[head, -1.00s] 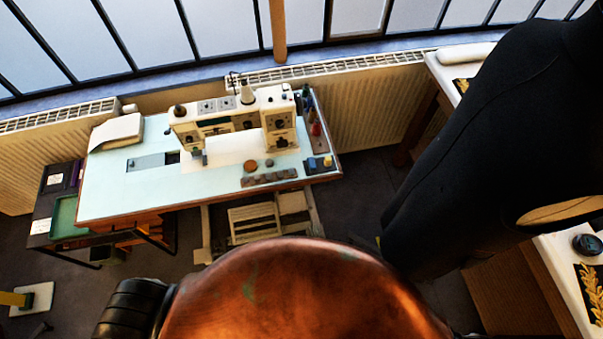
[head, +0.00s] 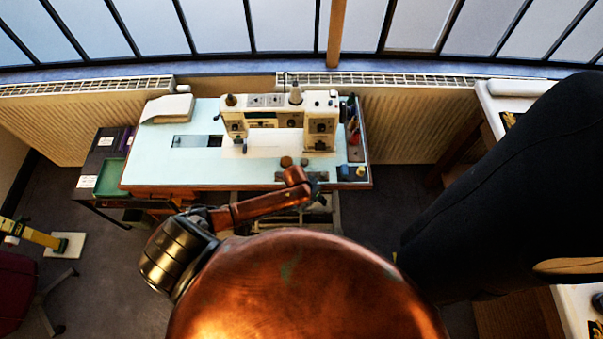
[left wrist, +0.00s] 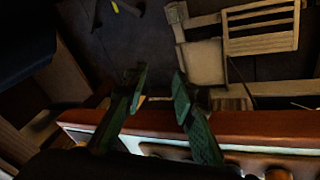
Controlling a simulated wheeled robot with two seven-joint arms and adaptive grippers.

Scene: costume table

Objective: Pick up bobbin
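Two small round pieces, one brown (head: 286,161) and one grey (head: 305,162), stand near the front edge of the pale sewing table (head: 160,165). They look like bobbins or spools, but are too small to tell for sure. A small orange round piece (left wrist: 278,173) shows at the bottom there. My right gripper is out of view.
A white sewing machine (head: 280,115) stands behind the round pieces. A blue item (head: 350,173) sits at the table's right front corner. The table's left part is mostly clear.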

